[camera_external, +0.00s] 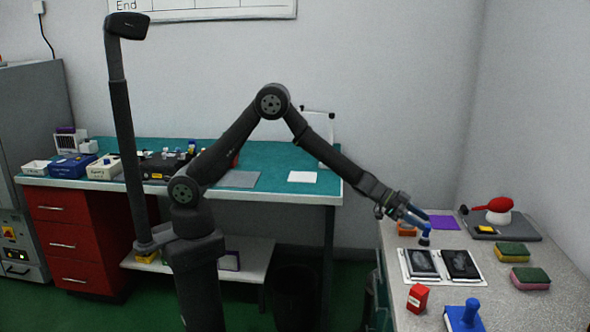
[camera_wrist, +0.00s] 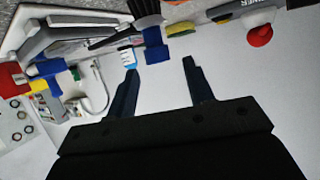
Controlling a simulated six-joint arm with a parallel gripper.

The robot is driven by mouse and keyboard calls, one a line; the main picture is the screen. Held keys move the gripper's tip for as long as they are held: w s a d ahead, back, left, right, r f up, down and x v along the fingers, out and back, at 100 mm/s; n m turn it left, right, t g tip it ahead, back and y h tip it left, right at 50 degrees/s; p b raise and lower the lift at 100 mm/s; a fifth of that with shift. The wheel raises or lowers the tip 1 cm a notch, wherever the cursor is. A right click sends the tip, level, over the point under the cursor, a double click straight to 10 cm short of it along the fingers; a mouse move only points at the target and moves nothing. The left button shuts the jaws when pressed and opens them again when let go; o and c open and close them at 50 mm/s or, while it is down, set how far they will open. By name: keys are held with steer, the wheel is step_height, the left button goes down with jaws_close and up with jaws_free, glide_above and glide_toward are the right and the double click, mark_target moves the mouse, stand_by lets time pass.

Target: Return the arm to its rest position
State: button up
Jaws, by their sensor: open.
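My arm stretches out to the right over the grey speckled counter (camera_external: 545,270) in the outside view. My gripper (camera_external: 424,221) is low above the counter's back left part, pointing down and to the right. In the wrist view, my gripper (camera_wrist: 160,66) has its two dark fingers spread apart with nothing held between them. A small dark blue-topped item (camera_external: 425,236) stands close to the fingertips in the outside view; I cannot tell whether they touch.
A white tray (camera_external: 438,282) with two dark panels lies near my gripper. A red box (camera_external: 417,298), a blue handled tool (camera_external: 464,319), sponges (camera_external: 529,278) and a grey pad (camera_external: 520,229) share the counter. A teal-topped bench (camera_external: 270,155) stands behind my arm.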

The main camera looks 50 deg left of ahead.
mark_target(429, 226)
steer(key=x, duration=0.5)
steer(key=shift+a+f, duration=0.1)
steer(key=shift+f, duration=0.4)
steer(key=shift+r, duration=0.25)
steer(key=shift+r, duration=0.1)
